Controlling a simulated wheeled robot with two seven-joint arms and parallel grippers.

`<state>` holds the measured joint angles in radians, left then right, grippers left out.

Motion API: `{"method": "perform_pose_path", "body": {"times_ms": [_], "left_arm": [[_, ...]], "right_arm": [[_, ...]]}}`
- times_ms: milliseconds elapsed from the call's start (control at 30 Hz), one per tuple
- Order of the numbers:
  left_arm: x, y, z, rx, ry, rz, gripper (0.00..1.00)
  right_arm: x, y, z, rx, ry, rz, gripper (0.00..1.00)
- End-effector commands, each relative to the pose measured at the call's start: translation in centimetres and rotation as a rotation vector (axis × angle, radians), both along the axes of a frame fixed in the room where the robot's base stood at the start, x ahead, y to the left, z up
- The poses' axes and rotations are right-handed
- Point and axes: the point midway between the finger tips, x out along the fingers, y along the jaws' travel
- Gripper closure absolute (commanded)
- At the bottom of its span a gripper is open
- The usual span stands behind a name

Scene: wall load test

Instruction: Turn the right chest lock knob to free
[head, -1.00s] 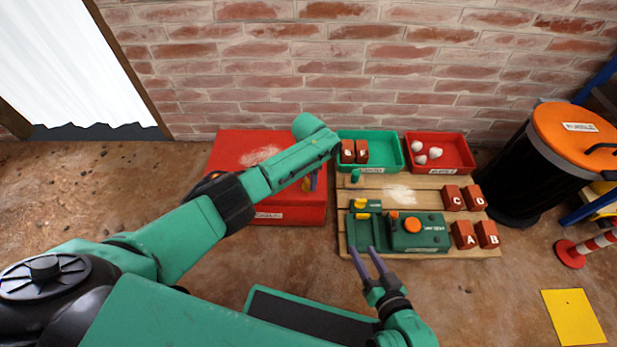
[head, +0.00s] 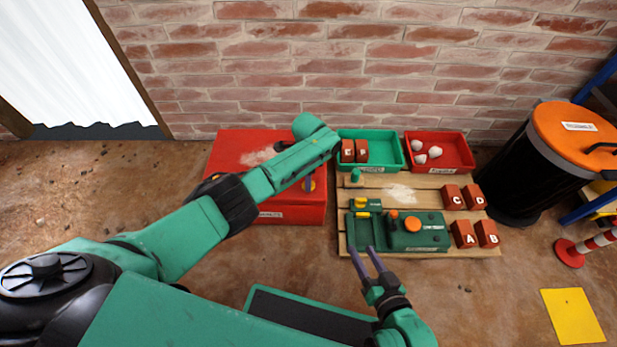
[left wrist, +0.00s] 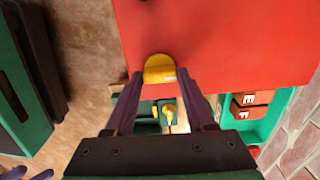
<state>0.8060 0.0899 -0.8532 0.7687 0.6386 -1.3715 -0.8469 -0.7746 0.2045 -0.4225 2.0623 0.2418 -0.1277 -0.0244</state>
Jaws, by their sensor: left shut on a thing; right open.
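The red chest (head: 232,165) stands at the left of the board, against the brick wall. Its right lock knob (left wrist: 158,68) is yellow and sits at the chest's edge in the left wrist view. My left gripper (left wrist: 160,76) is shut on this knob, one purple finger on each side. In the head view, my left forearm covers part of the chest front and much of the left gripper (head: 308,184). The knob's exact angle and any markings on it cannot be read. My right gripper (head: 362,250) is open and empty, at the front edge of the wooden board.
The wooden board (head: 425,199) holds a green device (head: 420,240) and several lettered red blocks. A green tray (head: 384,140) and a red tray (head: 455,140) stand behind it. A black bin (head: 518,170) with an orange lid stands at right.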

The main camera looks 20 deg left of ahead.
Motion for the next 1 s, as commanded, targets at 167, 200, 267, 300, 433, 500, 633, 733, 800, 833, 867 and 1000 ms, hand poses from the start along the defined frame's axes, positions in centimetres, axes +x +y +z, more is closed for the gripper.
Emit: {"method": "perform_pose_path", "body": {"times_ms": [167, 200, 267, 300, 433, 500, 633, 733, 800, 833, 867, 1000], "left_arm": [[0.1, -0.1, 0.1, -0.001, -0.002, -0.007, 1.0], [0.1, -0.1, 0.1, -0.002, -0.003, -0.007, 1.0], [0.1, -0.1, 0.1, -0.001, -0.002, -0.007, 1.0], [0.1, -0.1, 0.1, -0.001, -0.002, -0.007, 1.0], [0.1, -0.1, 0.1, -0.001, -0.002, -0.007, 0.15], [0.0, -0.1, 0.0, -0.002, -0.001, -0.006, 0.15], [0.0, -0.1, 0.0, -0.001, -0.001, -0.005, 0.15], [0.0, -0.1, 0.1, -0.001, -0.001, -0.005, 0.15], [0.0, -0.1, 0.6, -0.001, -0.001, -0.005, 0.15], [0.0, -0.1, 0.9, -0.001, -0.001, -0.005, 0.15], [0.0, 0.0, 1.4, -0.001, -0.001, -0.004, 0.15], [0.1, -0.1, 4.8, -0.002, -0.003, -0.005, 0.15]], "right_arm": [[0.0, 0.0, 0.0, 0.001, 0.0, 0.0, 0.5], [0.0, 0.0, 0.0, 0.001, 0.0, 0.0, 0.5], [0.0, 0.0, 0.0, 0.001, 0.0, 0.0, 0.5], [0.0, 0.0, 0.0, 0.0, 0.0, 0.0, 0.5], [0.0, 0.0, 0.0, 0.0, 0.0, 0.0, 0.5], [0.0, 0.0, 0.0, -0.001, 0.0, 0.001, 0.5], [0.0, -0.1, -0.1, -0.004, 0.0, 0.002, 0.5], [-0.1, -0.1, 0.0, -0.006, 0.001, 0.004, 0.5], [-0.1, -0.1, 0.3, -0.008, 0.003, 0.005, 0.5], [-0.1, -0.2, 0.5, -0.01, 0.005, 0.007, 0.5], [-0.2, -0.2, 0.8, -0.013, 0.008, 0.009, 0.5], [0.1, -0.4, 3.8, -0.041, 0.035, 0.026, 0.5]]}}
